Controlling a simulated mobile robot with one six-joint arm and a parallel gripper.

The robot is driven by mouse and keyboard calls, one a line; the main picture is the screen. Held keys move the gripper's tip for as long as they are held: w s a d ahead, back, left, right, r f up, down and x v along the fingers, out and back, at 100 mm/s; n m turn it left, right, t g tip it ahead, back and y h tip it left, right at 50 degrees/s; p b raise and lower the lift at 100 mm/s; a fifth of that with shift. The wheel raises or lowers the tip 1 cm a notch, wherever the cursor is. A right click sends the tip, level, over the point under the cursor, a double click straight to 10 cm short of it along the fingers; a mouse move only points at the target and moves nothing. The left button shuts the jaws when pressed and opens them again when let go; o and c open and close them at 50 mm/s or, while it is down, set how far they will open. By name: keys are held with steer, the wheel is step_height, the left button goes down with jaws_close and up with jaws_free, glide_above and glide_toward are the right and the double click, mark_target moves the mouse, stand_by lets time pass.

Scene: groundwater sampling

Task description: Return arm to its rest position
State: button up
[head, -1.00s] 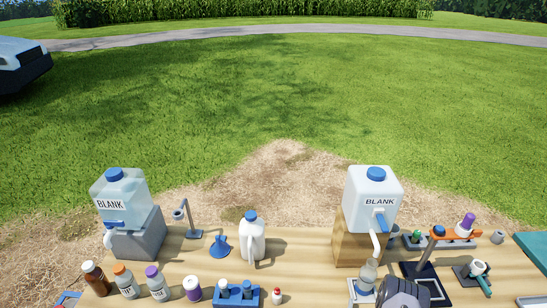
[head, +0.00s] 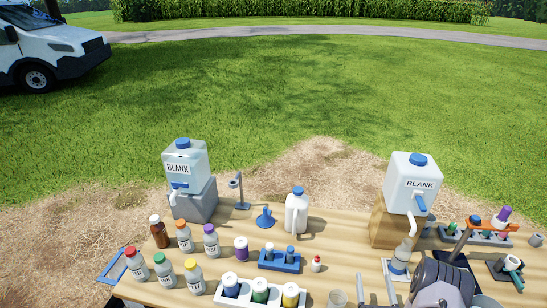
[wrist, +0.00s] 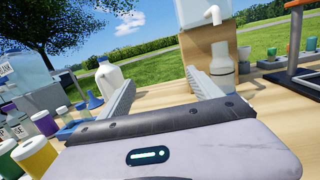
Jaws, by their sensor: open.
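My gripper (wrist: 160,75) is open and empty in the wrist view, its two grey fingers spread apart and pointing over the wooden table. The white jug (wrist: 115,82) shows beyond the left finger, and a clear bottle (wrist: 222,65) under the spout of a tank shows beyond the right finger. In the head view, a dark round joint of my arm is at the bottom right, in front of the right BLANK tank (head: 410,180). Two grey bars beside it look like my fingers (head: 375,288).
The table (head: 335,250) holds a left BLANK tank (head: 185,165), several capped bottles (head: 190,275), a blue funnel (head: 265,218) and a blue vial rack (head: 279,262). A bottle (head: 399,263) stands close to my arm. An orange-topped frame (head: 487,224) stands at right.

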steer(key=w+a+r+n+y+b, duration=0.1)
steer(key=w+a+r+n+y, duration=0.5)
steer(key=a+r+y, duration=0.5)
steer(key=s+a+r+n+g+y+b, duration=0.25)
steer(key=a+r+n+g+y, duration=0.4)
steer(key=a+r+n, duration=0.35)
steer(key=s+a+r+n+g+h+b, duration=0.1)
steer(key=s+a+r+n+g, duration=0.2)
steer(key=s+a+n+g, duration=0.55)
steer(key=s+a+r+n+g+h+b, duration=0.1)
steer(key=s+a+r+n+g, duration=0.3)
steer(key=s, duration=0.7)
steer(key=s+d+f+n+t+h+b, duration=0.1)
steer(key=s+d+n+t+h+b, duration=0.1)
steer(key=s+d+n+t+h, duration=0.3)
steer(key=s+d+h, duration=0.3)
steer(key=d+h, duration=0.1)
steer(key=h, duration=0.1)
steer(key=shift+d+t, duration=0.2)
steer(key=shift+t, duration=0.1)
